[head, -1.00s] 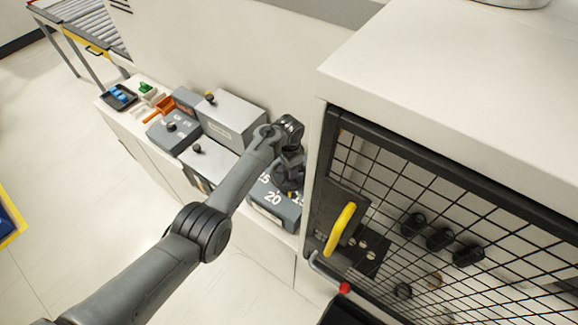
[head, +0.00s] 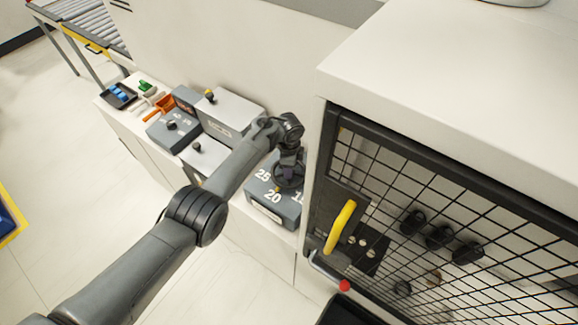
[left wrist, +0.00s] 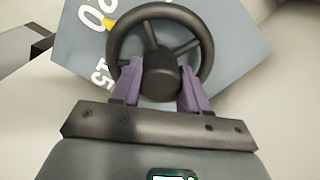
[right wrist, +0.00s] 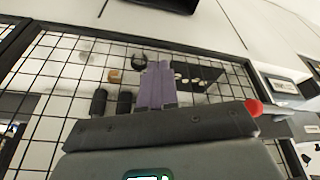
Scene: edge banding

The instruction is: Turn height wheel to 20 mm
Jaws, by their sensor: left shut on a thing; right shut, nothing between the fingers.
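The height wheel (left wrist: 203,50) is a black spoked handwheel on a grey box (head: 268,209) marked 25, 20 and a partly hidden 15. In the head view my left gripper (head: 288,172) covers most of it. In the left wrist view my left gripper (left wrist: 160,88) is shut on the wheel, its purple fingers on either side of the hub. A yellow pointer (left wrist: 110,24) at the rim lies beside a numeral cut by the picture edge, apparently 20; the 15 (left wrist: 103,73) is farther round. My right gripper (right wrist: 156,85) is shut and empty, before a mesh panel.
The mesh guard door (head: 440,200) with a yellow handle (head: 340,227) stands right of the wheel box. A red-tipped lever (head: 344,286) sticks out below it. Other grey control boxes (head: 232,120) and a dark tray (head: 119,97) are to the left on the bench.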

